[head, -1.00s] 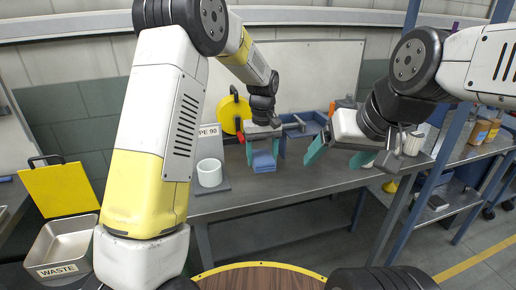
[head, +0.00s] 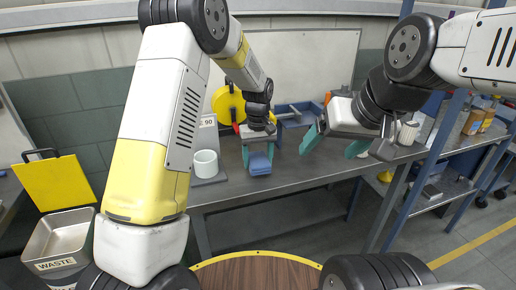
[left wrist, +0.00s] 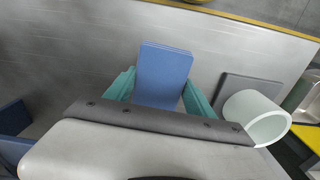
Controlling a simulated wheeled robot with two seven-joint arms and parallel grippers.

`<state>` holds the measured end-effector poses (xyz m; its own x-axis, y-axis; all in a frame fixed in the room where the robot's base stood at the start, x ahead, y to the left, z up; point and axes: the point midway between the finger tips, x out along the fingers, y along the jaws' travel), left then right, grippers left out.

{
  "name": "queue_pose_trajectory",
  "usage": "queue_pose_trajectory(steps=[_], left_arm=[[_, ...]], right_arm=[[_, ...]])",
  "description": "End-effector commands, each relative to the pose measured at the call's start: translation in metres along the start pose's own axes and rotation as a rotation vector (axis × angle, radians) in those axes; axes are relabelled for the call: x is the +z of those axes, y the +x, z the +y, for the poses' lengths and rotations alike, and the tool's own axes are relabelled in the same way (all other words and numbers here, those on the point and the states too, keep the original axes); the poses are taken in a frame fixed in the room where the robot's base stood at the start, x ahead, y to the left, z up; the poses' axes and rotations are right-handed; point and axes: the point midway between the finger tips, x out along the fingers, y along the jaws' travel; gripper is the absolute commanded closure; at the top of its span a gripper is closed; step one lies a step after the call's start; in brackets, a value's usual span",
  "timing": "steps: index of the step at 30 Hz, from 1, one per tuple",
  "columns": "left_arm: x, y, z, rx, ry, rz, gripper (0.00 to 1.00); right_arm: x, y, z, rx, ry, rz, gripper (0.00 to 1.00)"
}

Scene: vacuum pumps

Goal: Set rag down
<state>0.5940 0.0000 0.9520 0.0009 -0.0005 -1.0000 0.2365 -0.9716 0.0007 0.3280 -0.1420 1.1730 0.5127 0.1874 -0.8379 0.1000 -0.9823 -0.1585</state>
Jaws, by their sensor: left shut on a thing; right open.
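The rag (head: 260,164) is a folded blue cloth. It is held between the teal fingers of my left gripper (head: 258,155), over or on the grey bench near its front edge; I cannot tell if it touches. In the left wrist view the rag (left wrist: 164,72) stands out past the fingertips of the left gripper (left wrist: 158,92). My right gripper (head: 333,143) is open and empty over the bench, to the right of the rag.
A white cup (head: 206,164) on a grey plate stands left of the rag. A yellow disc-shaped item (head: 225,103) and a blue tray (head: 292,115) are behind. A WASTE bin (head: 63,240) stands at the left. The bench (head: 320,170) is bare right of the rag.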

Motion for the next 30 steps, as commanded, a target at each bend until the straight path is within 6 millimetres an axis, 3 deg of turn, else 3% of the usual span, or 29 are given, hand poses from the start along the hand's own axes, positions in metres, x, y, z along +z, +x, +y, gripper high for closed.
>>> queue_pose_trajectory(steps=[30], left_arm=[[0.000,0.015,0.000,-0.001,0.000,-0.001,0.81]], right_arm=[[0.000,0.000,0.000,0.000,0.000,0.000,0.19]])
